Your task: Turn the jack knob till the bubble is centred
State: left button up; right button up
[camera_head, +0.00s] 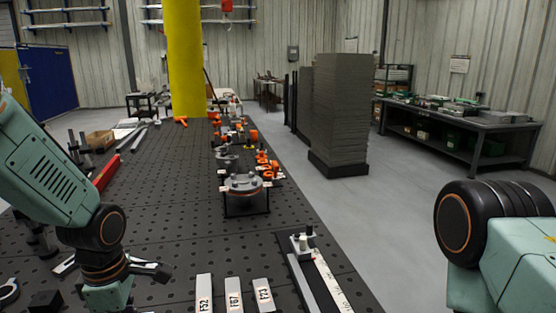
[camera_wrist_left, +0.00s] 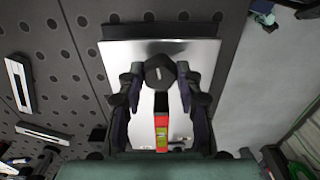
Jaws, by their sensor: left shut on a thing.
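In the left wrist view a dark faceted jack knob (camera_wrist_left: 159,70) with a pale line on its top sits over a shiny metal plate (camera_wrist_left: 202,52). My left gripper (camera_wrist_left: 160,82) is shut on the knob, with one finger on each side. Below the knob a red level (camera_wrist_left: 161,121) with a yellow-green vial (camera_wrist_left: 161,141) lies between the fingers. The bubble is too small to make out. In the head view my left gripper (camera_head: 148,270) is low at the left, and my wrist hides the knob and level. My right gripper is out of view.
The dark perforated bench (camera_head: 165,200) carries labelled bars (camera_head: 234,293), a flanged fixture (camera_head: 243,185) and a long ruler-like bar (camera_head: 330,280). A yellow column (camera_head: 186,60) stands behind. Open floor (camera_head: 390,230) lies to the right of the bench.

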pick_arm(q)
jog(key=n+p, duration=0.1)
jog(key=n, duration=0.3)
jog(key=shift+w, duration=0.1)
jog(key=shift+n, duration=0.5)
jog(key=shift+w+r, duration=0.1)
jog(key=shift+r, duration=0.05)
dwell(1.3)
jog(key=shift+n, duration=0.4)
jog(key=n, duration=0.4)
jog(key=shift+p, duration=0.35)
dwell(0.3)
jog(key=o, duration=1.1)
jog(key=shift+c, duration=0.2)
